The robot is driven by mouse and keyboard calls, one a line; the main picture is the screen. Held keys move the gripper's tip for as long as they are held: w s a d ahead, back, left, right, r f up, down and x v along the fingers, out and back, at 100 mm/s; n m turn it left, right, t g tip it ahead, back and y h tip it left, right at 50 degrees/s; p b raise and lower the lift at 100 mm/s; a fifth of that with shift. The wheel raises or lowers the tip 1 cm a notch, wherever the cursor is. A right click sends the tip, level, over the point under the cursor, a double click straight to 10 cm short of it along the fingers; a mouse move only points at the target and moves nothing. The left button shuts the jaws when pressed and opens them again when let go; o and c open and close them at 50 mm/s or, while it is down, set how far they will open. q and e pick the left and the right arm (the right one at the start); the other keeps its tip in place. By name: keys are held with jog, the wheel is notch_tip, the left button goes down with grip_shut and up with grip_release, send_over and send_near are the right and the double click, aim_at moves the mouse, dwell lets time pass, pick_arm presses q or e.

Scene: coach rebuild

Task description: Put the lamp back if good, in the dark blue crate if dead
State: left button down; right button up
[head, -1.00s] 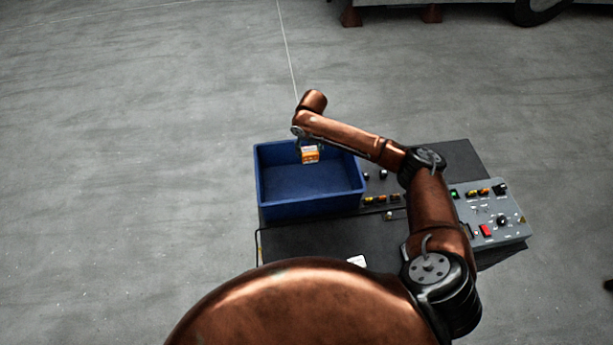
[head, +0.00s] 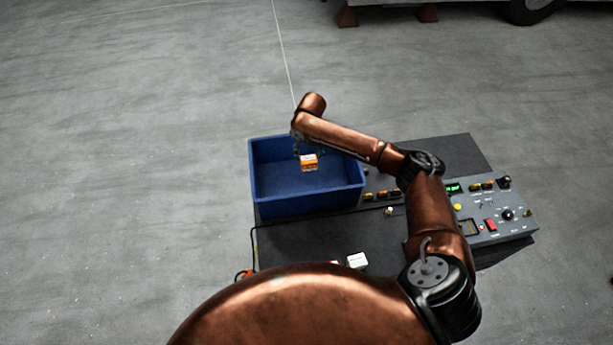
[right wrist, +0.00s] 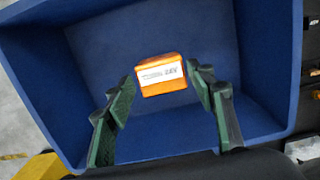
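The lamp is a small orange block (head: 309,166) with a white label, also in the right wrist view (right wrist: 161,76). It is over the inside of the dark blue crate (head: 307,205), whose walls surround it in the right wrist view (right wrist: 281,60). My right gripper (head: 309,149) is above the crate, its dark green fingers (right wrist: 160,78) spread on either side of the lamp. A slim gap shows at each side of the lamp, and it appears free of the fingers. I cannot tell whether it touches the crate floor. My left gripper is not in view.
A grey control box (head: 500,230) with a green display, knobs and a red switch stands at the right, partly behind my right arm. Several amber lamps (head: 382,195) sit beside the crate. A white block (head: 357,260) lies on the dark table top (head: 300,243) in front.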

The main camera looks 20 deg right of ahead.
jog(key=o, duration=0.4)
jog(key=shift+c, duration=0.2)
notch_tip(320, 180, up, 12)
jog(key=s, duration=0.1)
jog(key=shift+s+a, duration=0.2)
jog(key=shift+f, duration=0.1)
dwell(0.3)
